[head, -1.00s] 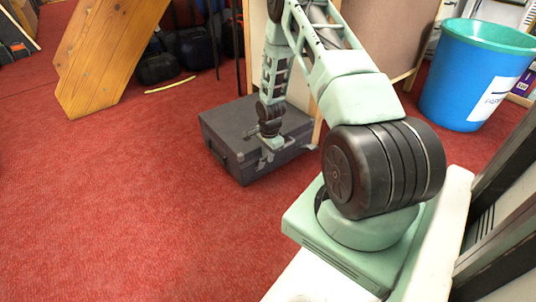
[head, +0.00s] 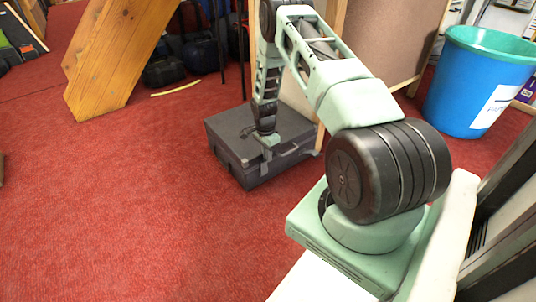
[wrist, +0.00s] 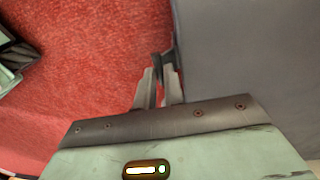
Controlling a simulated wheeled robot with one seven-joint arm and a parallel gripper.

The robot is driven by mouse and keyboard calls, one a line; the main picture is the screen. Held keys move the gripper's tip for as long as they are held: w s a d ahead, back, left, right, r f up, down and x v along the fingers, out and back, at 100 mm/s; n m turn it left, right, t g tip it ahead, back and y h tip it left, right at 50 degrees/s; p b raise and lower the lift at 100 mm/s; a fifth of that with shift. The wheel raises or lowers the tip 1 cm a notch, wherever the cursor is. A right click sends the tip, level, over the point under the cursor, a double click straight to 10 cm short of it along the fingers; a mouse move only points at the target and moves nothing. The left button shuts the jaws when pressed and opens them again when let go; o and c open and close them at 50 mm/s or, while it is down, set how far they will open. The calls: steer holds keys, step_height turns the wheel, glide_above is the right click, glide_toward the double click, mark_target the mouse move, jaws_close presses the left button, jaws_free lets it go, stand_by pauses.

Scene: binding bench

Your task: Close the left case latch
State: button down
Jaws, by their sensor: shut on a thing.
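The dark grey case (head: 230,130) lies flat on the red carpet, with its lid down. Its handle (head: 290,155) is on the front side. My gripper (head: 266,160) points down at that front side, left of the handle. In the wrist view, the two fingers of my gripper (wrist: 161,80) are close together around a small dark piece, the left case latch (wrist: 158,64), beside the case edge (wrist: 235,50). The gripper mostly hides the latch in the head view, and its exact angle cannot be told.
Red carpet (head: 110,200) is clear to the left and in front of the case. A wooden board (head: 110,60) leans at the back left. A brown panel (head: 395,45) stands behind the case, and a blue bin (head: 470,85) is at the right.

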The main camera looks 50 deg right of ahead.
steer(key=c, duration=1.5)
jaws_free()
steer(key=shift+w+d, duration=0.15)
steer(key=shift+w, duration=0.25)
